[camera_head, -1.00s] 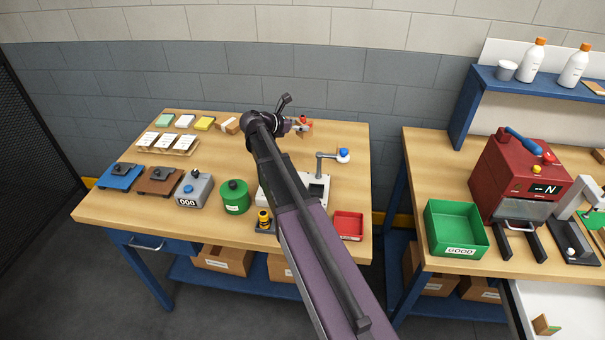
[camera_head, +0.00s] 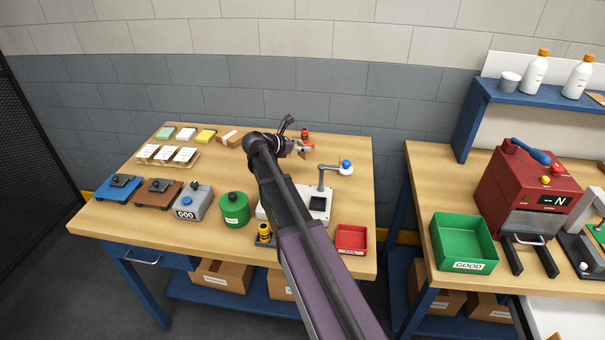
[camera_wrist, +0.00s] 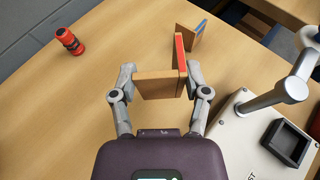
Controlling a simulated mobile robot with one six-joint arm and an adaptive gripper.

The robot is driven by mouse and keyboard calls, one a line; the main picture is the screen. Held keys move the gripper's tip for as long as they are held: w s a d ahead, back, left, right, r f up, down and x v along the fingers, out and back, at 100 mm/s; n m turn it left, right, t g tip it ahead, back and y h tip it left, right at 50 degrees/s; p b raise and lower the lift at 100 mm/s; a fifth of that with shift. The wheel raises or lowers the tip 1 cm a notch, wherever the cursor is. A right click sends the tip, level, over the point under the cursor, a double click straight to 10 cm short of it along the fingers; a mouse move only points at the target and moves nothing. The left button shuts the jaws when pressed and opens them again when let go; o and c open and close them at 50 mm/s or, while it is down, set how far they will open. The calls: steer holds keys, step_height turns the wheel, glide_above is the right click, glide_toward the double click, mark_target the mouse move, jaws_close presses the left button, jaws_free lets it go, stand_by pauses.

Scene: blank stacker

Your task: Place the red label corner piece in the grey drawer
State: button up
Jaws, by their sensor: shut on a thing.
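The red label corner piece (camera_wrist: 180,52) is wooden, with a red strip along one upright edge. My gripper (camera_wrist: 162,82) is shut on it, a finger at each side of its front panel. In the head view my gripper (camera_head: 300,148) is over the back right of the left bench, and the piece (camera_head: 309,151) shows small beyond it. I cannot tell whether the piece touches the bench. A pale open drawer (camera_head: 565,318), likely the grey one, shows in part at the lower right under the right bench.
A piece with a blue strip (camera_wrist: 198,28) stands just behind the held one. A white stand with a metal arm (camera_wrist: 290,90) is close on the right. A green bin (camera_head: 464,241) and red machine (camera_head: 535,185) occupy the right bench.

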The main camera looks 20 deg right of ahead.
steer(key=shift+f+b, duration=2.5)
steer(key=shift+f, duration=0.25)
steer(key=shift+f+b, duration=1.85)
steer(key=shift+f, duration=0.1)
steer(key=o, duration=0.8)
steer(key=shift+c, duration=0.2)
